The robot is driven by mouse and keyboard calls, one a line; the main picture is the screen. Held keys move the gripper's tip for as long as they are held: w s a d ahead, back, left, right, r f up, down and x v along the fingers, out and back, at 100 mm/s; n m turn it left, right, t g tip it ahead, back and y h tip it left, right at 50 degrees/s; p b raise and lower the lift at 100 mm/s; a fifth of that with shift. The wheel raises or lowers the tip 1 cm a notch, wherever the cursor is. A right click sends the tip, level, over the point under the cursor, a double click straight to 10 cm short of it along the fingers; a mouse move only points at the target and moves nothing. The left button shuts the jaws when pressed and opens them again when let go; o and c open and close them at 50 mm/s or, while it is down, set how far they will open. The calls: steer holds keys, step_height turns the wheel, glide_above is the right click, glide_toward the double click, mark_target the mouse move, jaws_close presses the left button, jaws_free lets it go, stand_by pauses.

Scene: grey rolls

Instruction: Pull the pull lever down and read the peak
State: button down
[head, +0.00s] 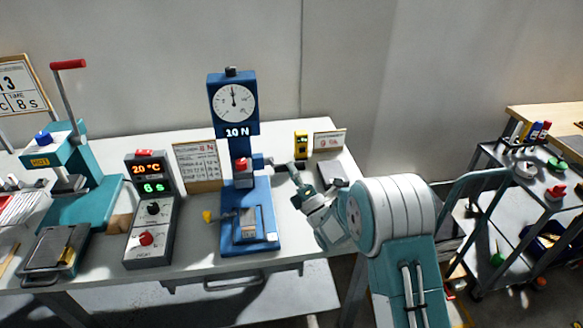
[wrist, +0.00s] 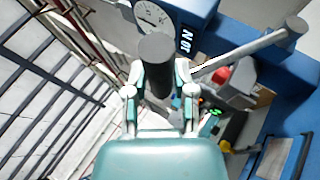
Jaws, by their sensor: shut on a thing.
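The pull lever (head: 282,165) sticks out from the right of the column, roughly level. In the wrist view, its grey rod (wrist: 245,52) runs from the upper right to a dark cylindrical grip (wrist: 156,66). My gripper (head: 298,180) is shut on this grip, with a finger on either side in the wrist view (wrist: 160,90). The dial (wrist: 152,16) is partly cut off there.
A teal press (head: 85,195) with a red-handled lever is farther left. A small yellow device (head: 301,145) stands behind my gripper. A tool cart (head: 520,190) is at the right.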

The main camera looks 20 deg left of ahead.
steer(key=shift+w+d+f, duration=0.1)
steer(key=shift+w+f, duration=0.05)
steer(key=shift+f, duration=0.2)
steer(key=shift+c, duration=2.2)
jaws_free()
steer(key=shift+w+f, duration=0.1)
steer(key=shift+w+a, duration=0.1)
steer(key=shift+a, duration=0.1)
steer(key=shift+d, duration=0.25)
steer(key=v, duration=1.1)
steer(key=shift+s+f, duration=0.3)
steer(key=shift+w+r, duration=0.1)
